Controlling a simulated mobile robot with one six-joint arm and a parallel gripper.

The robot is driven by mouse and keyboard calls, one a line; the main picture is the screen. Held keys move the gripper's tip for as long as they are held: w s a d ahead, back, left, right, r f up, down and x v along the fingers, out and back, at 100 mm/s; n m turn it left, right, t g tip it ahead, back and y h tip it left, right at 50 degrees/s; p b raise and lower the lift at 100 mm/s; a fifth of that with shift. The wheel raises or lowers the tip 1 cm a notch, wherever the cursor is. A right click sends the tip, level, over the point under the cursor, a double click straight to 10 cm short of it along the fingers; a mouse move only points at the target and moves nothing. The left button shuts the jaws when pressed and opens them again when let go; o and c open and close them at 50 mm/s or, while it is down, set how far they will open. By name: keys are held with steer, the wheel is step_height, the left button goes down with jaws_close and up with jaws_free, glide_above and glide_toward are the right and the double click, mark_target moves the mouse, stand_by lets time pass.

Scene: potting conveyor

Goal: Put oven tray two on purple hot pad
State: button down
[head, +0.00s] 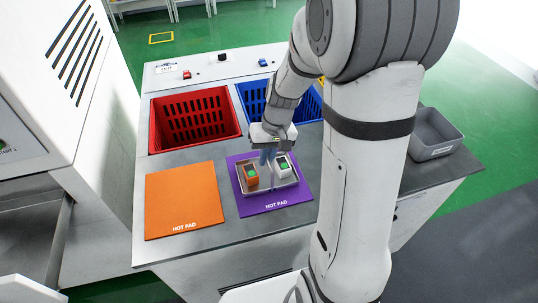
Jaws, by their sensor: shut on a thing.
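The oven tray (274,194) is a small silver tray holding an orange block and a white block, each with a green top. It is over the purple hot pad (247,210), within the pad's outline. I cannot tell whether it rests on the pad or hangs just above it. My gripper (268,157) is at the tray's far edge, shut on it, pointing down. No number shows on the tray. My arm stands to the right of the pad and hides part of the counter.
An orange hot pad (183,199) lies bare to the left. A red crate (194,119) and a blue crate (252,98) are sunk in the counter behind. A grey bin (434,134) stands at the right. A white machine (60,90) rises at the left.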

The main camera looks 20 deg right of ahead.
steer(key=shift+f, duration=0.2)
steer(key=c, duration=1.5)
jaws_free()
steer(key=shift+r, duration=0.1)
steer(key=shift+c, duration=0.2)
step_height(320, 180, up, 12)
steer(key=d, duration=0.2)
steer(key=s+a+r+t+h, duration=0.1)
steer(key=s+t+h, duration=0.1)
steer(key=s, duration=1.2)
steer(key=shift+s+a+t, duration=0.15)
steer(key=shift+s+t, duration=0.2)
steer(key=shift+t, duration=0.15)
steer(key=shift+r, duration=0.1)
